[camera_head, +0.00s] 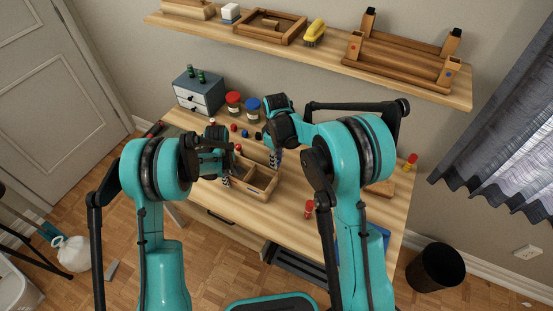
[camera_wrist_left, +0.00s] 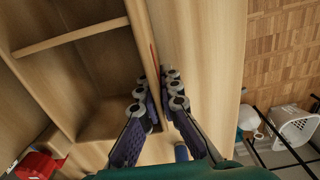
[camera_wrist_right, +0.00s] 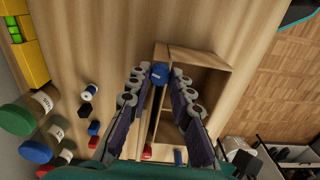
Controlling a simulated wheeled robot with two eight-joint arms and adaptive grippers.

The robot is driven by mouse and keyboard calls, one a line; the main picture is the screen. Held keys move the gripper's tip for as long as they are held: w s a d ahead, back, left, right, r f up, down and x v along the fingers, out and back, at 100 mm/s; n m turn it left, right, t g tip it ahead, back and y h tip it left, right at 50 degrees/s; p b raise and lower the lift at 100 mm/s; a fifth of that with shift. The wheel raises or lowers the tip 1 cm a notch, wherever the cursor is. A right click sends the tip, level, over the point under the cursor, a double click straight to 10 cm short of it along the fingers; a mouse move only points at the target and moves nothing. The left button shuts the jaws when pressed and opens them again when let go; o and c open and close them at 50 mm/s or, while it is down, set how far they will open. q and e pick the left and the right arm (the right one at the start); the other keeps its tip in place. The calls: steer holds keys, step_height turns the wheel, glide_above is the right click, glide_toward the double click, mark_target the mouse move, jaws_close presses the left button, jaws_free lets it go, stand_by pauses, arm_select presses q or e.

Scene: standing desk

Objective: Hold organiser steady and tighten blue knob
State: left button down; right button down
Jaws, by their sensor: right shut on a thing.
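The wooden organiser (camera_head: 262,187) stands on the desk, with open compartments and thin walls. It also shows in the left wrist view (camera_wrist_left: 70,45) and the right wrist view (camera_wrist_right: 205,78). The blue knob (camera_wrist_right: 159,73) sits at the organiser's end, between my right fingertips. My right gripper (camera_wrist_right: 160,82) is shut on it; in the head view this gripper (camera_head: 274,158) is at the organiser's far side. My left gripper (camera_wrist_left: 158,88) is open, its fingers on either side of an organiser side wall. The head view hides the knob.
A small drawer unit (camera_head: 199,92) and jars with a red lid (camera_head: 233,98) and a blue lid (camera_head: 252,104) stand at the back left. Small red and blue pieces lie near the organiser. A wall shelf (camera_head: 330,62) hangs above.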

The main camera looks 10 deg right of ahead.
steer(key=m, duration=0.3)
steer(key=shift+m, duration=0.4)
steer(key=m, duration=0.4)
steer(key=shift+m, duration=0.4)
steer(key=c, duration=1.3)
jaws_free()
steer(key=shift+c, duration=0.2)
step_height(320, 180, up, 12)
